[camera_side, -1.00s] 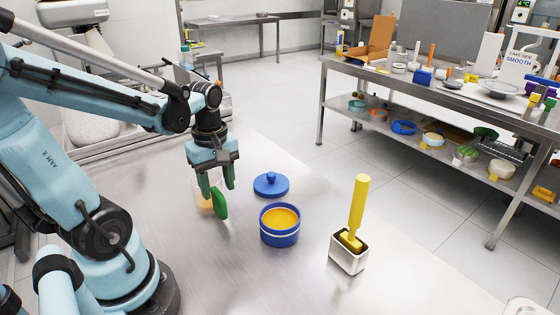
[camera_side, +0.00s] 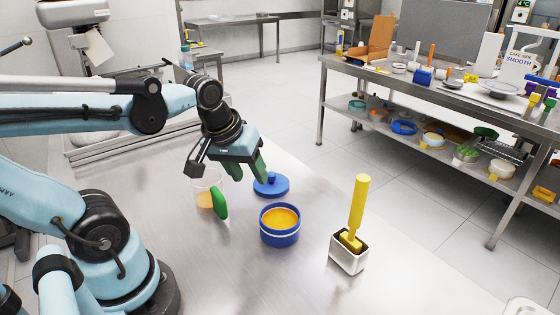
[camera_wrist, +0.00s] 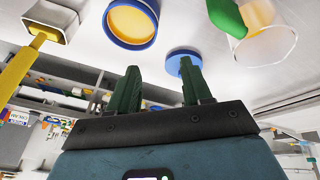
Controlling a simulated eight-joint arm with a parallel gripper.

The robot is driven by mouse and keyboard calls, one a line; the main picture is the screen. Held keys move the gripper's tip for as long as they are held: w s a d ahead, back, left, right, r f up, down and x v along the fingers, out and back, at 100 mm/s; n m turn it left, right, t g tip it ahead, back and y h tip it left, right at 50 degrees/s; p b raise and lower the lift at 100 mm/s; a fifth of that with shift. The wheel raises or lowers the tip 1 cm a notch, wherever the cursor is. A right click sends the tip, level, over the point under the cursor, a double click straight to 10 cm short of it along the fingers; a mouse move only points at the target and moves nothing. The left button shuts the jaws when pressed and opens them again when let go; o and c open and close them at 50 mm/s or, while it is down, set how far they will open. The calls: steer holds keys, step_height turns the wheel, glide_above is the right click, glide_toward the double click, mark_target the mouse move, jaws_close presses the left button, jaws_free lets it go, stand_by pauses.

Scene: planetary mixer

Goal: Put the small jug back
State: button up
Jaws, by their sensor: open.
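The small jug (camera_side: 207,184) is a clear cup with a green handle and a little orange-yellow content at its bottom. It stands upright on the steel table in the side view. It also shows at the top right of the wrist view (camera_wrist: 268,44). My gripper (camera_side: 249,173) has green fingers, spread apart and empty. It is tilted, above and to the right of the jug, apart from the handle. In the wrist view the fingers (camera_wrist: 160,72) point up with nothing between them.
A blue tub (camera_side: 280,235) with orange-yellow content stands right of the jug. Its blue lid (camera_side: 271,187) lies behind it, close to my fingers. A metal box (camera_side: 348,255) holds a yellow-handled tool (camera_side: 358,205). The front of the steel table (camera_side: 215,270) is clear.

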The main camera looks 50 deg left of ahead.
steer(key=d+m+t, duration=0.1)
steer(key=m, duration=0.1)
steer(key=w+d+m+t, duration=0.1)
steer(key=d+m, duration=0.2)
steer(key=m, duration=0.2)
steer(key=shift+w+d+r+t+h, duration=0.25)
steer(key=shift+w+d+t+h, duration=0.05)
steer(key=shift+w+t+h, duration=0.1)
